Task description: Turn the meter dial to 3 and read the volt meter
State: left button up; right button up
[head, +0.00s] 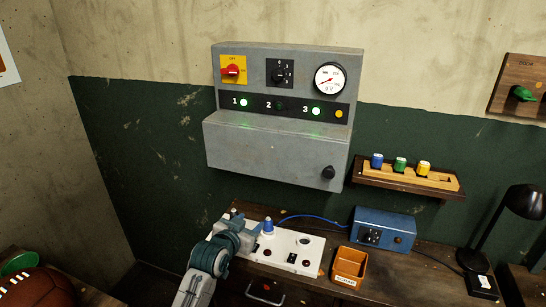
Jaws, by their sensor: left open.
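The black meter dial (280,74) sits on a dark plate in the upper middle of the grey wall panel (245,145). Its small markings are too fine to read. The round white volt meter (330,79) is to its right. Its red needle slants, and I cannot read an exact value. My left gripper (234,213) is low over the bench, at the left end of the white board and well below the panel. It is open, and its fingers are small and partly hidden by my wrist. My right gripper is not in view.
The panel has a red-yellow switch (233,71), lit green lamps at 1 and 3, and a black knob (328,172). A white board (285,249), orange bin (348,268), blue box (382,230) and black lamp (522,202) stand on the bench. A shelf (410,182) juts out right.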

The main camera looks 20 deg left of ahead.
pick_arm(q)
jog(key=w+r+t, duration=0.1)
jog(key=r, duration=0.4)
jog(key=w+r+t+h, duration=0.1)
jog(key=w+r, duration=0.1)
jog(key=r, duration=0.4)
jog(key=w+r+t, duration=0.1)
jog(key=r, duration=0.5)
jog(key=shift+w+d+m+t+p, duration=0.15)
jog(key=shift+d+m+t+p, duration=0.15)
jog(key=shift+d+m+p, duration=0.1)
jog(key=m+t+h, duration=0.1)
jog(key=t+h, duration=0.1)
jog(key=t, duration=0.2)
send_near(277, 75)
jog(key=v, duration=0.3)
jog(key=p+x, duration=0.5)
jog(key=x, duration=0.5)
jog(key=shift+r, duration=0.15)
jog(key=shift+w, duration=0.45)
jog(key=c, duration=1)
jog(key=shift+o, duration=0.2)
